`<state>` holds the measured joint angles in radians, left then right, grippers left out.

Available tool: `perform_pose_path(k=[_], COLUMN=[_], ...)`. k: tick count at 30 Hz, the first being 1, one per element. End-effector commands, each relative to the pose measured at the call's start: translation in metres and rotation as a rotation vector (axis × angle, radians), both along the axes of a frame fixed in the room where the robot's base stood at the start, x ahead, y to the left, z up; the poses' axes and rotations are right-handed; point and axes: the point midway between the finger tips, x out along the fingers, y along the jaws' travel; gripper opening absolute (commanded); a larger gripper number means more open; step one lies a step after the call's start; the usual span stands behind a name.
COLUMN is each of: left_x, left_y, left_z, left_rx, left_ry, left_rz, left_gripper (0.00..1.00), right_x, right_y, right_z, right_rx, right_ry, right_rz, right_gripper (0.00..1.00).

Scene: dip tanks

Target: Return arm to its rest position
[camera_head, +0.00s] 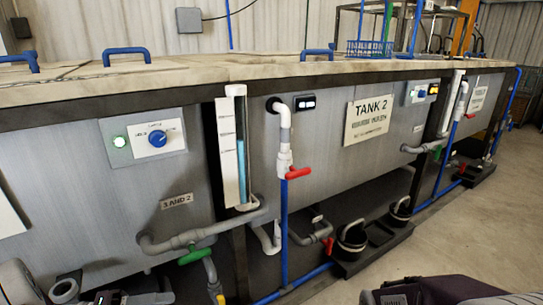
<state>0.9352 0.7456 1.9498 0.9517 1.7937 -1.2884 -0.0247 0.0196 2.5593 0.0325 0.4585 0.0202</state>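Part of my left arm (22,283) shows at the bottom left corner, light grey and cut off by the frame edge. Part of my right arm (440,291) shows at the bottom right, dark with a pale piece beside it, also cut off. The fingertips of neither gripper can be made out, so I cannot tell whether they are open or shut. I see nothing held. Both arms are low in the picture, in front of the tanks.
A row of grey tanks (330,150) runs across, with a pale top ledge (180,75). A blue knob (157,138), a red valve handle (298,173), a green valve handle (194,256) and pipes (284,225) stick out in front. The floor (480,225) at right is clear.

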Motion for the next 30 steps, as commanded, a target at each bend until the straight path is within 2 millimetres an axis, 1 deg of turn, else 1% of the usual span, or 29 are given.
perform_pose_path(k=[1, 4, 6, 8, 9, 11, 12, 13, 15, 17, 18, 20, 21, 23, 24, 26, 27, 29, 30], left_x=[0.000, -0.008, -0.019, -0.033, -0.045, -0.065, -0.079, -0.090, -0.113, -0.126, -0.129, -0.128, -0.124, -0.115, -0.106, -0.092, -0.080, -0.058, -0.052], left_y=[-0.017, -0.054, -0.082, -0.104, -0.119, -0.136, -0.145, -0.148, -0.150, -0.143, -0.135, -0.122, -0.112, -0.097, -0.086, -0.073, -0.067, -0.063, -0.063], left_z=[0.014, 0.030, 0.037, 0.041, 0.040, 0.037, 0.033, 0.028, 0.015, 0.002, -0.007, -0.019, -0.026, -0.037, -0.044, -0.053, -0.056, -0.055, -0.051], left_rx=[0.018, 0.069, 0.127, 0.195, 0.252, 0.359, 0.445, 0.515, 0.705, 0.885, 1.000, 1.151, 1.237, 1.346, 1.403, 1.466, 1.494, 1.503, 1.484], left_ry=[-0.010, -0.023, -0.022, -0.009, 0.008, 0.039, 0.061, 0.079, 0.112, 0.130, 0.133, 0.132, 0.129, 0.130, 0.137, 0.152, 0.156, 0.163, 0.210], left_rz=[-0.063, -0.201, -0.312, -0.412, -0.482, -0.584, -0.645, -0.687, -0.762, -0.788, -0.780, -0.733, -0.685, -0.588, -0.506, -0.381, -0.289, -0.134, -0.053], left_gripper=[0.42, 0.42, 0.42, 0.42, 0.42, 0.42, 0.42, 0.42, 0.42, 0.42, 0.42, 0.42, 0.42, 0.42, 0.42, 0.42, 0.42, 0.42, 0.42], right_x=[0.000, 0.000, 0.000, 0.000, 0.000, 0.000, 0.000, 0.000, 0.000, 0.000, 0.000, 0.000, 0.000, 0.000, 0.000, 0.000, 0.000, 0.000, 0.000], right_y=[0.000, 0.000, 0.000, 0.000, 0.000, 0.000, 0.000, 0.000, 0.000, 0.000, 0.000, 0.000, 0.000, 0.000, 0.000, 0.000, 0.000, 0.000, 0.000], right_z=[0.007, 0.015, 0.021, 0.027, 0.031, 0.038, 0.042, 0.045, 0.052, 0.057, 0.060, 0.062, 0.063, 0.062, 0.061, 0.061, 0.061, 0.061, 0.064], right_rx=[0.000, 0.000, 0.000, 0.000, 0.000, 0.000, 0.000, 0.000, 0.000, 0.000, 0.000, 0.000, 0.000, 0.000, 0.000, 0.000, 0.000, 0.000, 0.000], right_ry=[0.000, 0.000, 0.000, 0.000, 0.000, 0.000, 0.000, 0.000, 0.000, 0.000, 0.000, 0.000, 0.000, 0.000, 0.000, 0.001, 0.001, 0.001, 0.001], right_rz=[0.000, 0.000, 0.000, 0.000, 0.000, 0.000, 0.000, 0.000, 0.000, 0.000, 0.000, 0.000, 0.000, 0.000, 0.000, 0.000, 0.000, 0.000, 0.000], right_gripper=[0.00, 0.00, 0.00, 0.00, 0.00, 0.00, 0.00, 0.00, 0.00, 0.00, 0.00, 0.00, 0.00, 0.00, 0.00, 0.00, 0.00, 0.00, 0.00])
